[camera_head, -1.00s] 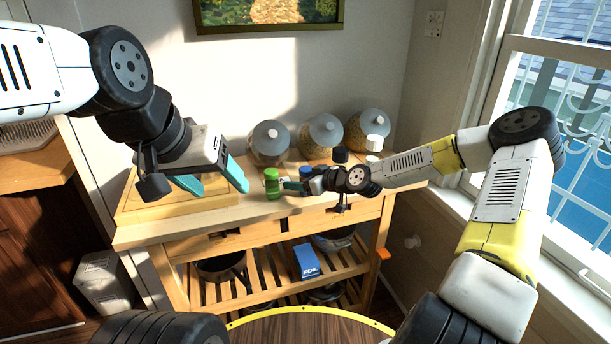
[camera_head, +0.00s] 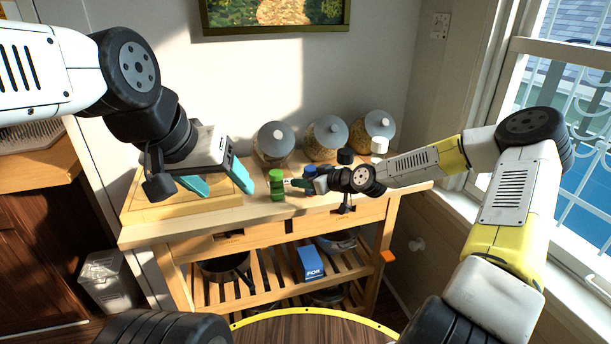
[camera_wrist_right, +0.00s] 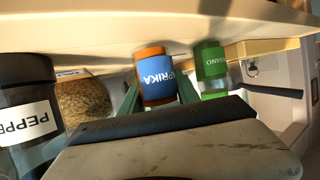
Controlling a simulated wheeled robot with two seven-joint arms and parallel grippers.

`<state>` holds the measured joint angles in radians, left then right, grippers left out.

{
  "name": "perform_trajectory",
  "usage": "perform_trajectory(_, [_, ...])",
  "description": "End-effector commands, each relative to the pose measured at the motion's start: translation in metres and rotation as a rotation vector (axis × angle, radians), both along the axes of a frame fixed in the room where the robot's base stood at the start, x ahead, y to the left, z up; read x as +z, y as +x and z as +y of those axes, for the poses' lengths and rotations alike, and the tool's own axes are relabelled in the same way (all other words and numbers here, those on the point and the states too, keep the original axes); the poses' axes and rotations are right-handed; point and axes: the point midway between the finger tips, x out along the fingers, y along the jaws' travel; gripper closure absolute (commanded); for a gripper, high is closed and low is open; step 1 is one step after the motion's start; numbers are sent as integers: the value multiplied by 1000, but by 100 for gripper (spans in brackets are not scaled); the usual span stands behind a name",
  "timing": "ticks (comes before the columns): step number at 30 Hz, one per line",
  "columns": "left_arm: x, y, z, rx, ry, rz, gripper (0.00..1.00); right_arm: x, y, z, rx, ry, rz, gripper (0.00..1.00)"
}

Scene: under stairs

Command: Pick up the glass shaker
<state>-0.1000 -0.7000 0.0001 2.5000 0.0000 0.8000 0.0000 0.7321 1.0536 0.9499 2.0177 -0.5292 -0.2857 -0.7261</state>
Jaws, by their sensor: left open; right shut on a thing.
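In the right wrist view, a glass shaker (camera_wrist_right: 157,77) with a blue PAPRIKA label and orange contents sits between the teal fingers of my right gripper (camera_wrist_right: 158,94). The fingers are shut on it, and the gripper body hides part of it. In the head view, my right gripper (camera_head: 298,184) is low over the wooden cart top, just right of a green shaker (camera_head: 276,186). The green shaker, labelled as oregano, also shows in the right wrist view (camera_wrist_right: 209,62). My left gripper (camera_head: 217,184) is open and empty above a wooden board.
A black-capped pepper shaker (camera_wrist_right: 30,115) stands close beside my right gripper. Several lidded glass jars (camera_head: 326,138) stand along the wall. The wooden board (camera_head: 180,212) lies on the left of the cart top (camera_head: 150,235). A window (camera_head: 570,110) is on the right.

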Motion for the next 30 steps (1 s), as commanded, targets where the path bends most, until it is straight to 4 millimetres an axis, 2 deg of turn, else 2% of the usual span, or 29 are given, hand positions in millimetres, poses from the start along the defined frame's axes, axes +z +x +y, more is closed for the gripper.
perform_trajectory(7, [0, 0, 0, 0, 0, 0, 35, 32, 0, 0, 0, -2, -4, 100])
perform_trajectory(21, [0, 0, 0, 0, 0, 0, 35, 39, -92, -73, -5, 1, 2, 100])
perform_trajectory(25, [0, 0, 0, 0, 0, 0, 35, 41, -109, -86, -4, 1, 1, 100])
perform_trajectory(30, [0, 0, 0, 0, 0, 0, 35, 43, -122, -95, -1, 0, 0, 100])
